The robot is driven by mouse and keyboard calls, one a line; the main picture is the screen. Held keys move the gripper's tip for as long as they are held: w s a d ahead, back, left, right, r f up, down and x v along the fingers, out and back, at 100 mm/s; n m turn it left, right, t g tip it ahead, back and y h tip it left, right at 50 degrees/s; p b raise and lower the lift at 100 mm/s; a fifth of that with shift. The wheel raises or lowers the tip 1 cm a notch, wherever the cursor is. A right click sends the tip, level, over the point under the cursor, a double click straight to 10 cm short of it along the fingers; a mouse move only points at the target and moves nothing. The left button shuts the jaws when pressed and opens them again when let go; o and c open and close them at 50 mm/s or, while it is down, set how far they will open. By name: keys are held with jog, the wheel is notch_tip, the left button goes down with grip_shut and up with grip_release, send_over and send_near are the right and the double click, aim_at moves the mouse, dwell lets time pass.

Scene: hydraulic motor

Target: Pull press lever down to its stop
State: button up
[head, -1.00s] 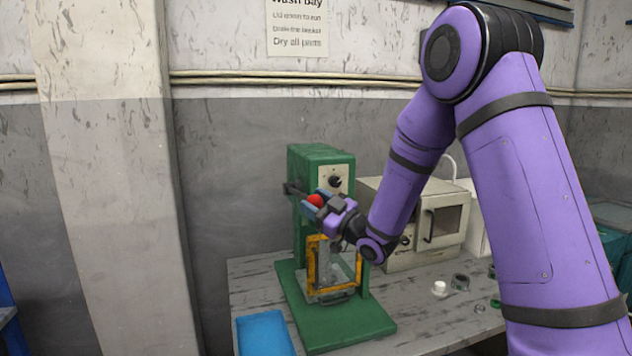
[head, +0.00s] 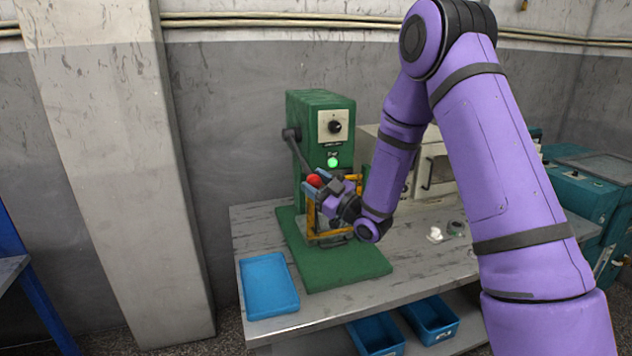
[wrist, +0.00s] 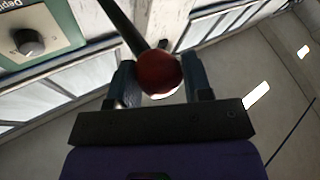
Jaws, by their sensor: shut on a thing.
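The green press (head: 318,120) stands on the workbench, with a dial panel and a lit green light on its front. Its press lever (head: 299,154) is a dark rod that slopes down from a pivot on the press's left side to a red ball knob (head: 314,180). My gripper (head: 316,183) is shut on the red knob, in front of the press. In the wrist view the knob (wrist: 159,73) sits between the two blue-grey fingers, with the rod running up and left from it. A yellow frame (head: 312,222) on the press is partly hidden behind my gripper.
A blue tray (head: 268,286) lies on the bench left of the press base. A beige oven-like box (head: 433,172) stands behind my arm. Small white and dark parts (head: 436,234) lie at right. Blue bins (head: 430,318) sit below the bench.

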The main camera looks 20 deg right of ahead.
jog(key=shift+a+f, duration=0.15)
jog(key=shift+a, duration=0.05)
jog(key=o, duration=1.3)
jog(key=shift+w, duration=0.1)
jog(key=shift+c, duration=0.2)
jog(key=shift+d, duration=0.1)
jog(key=shift+s+d+f, duration=0.15)
jog(key=shift+s+d, duration=0.05)
jog(key=shift+s, duration=0.1)
jog(key=v, duration=1)
jog(key=shift+a, duration=0.1)
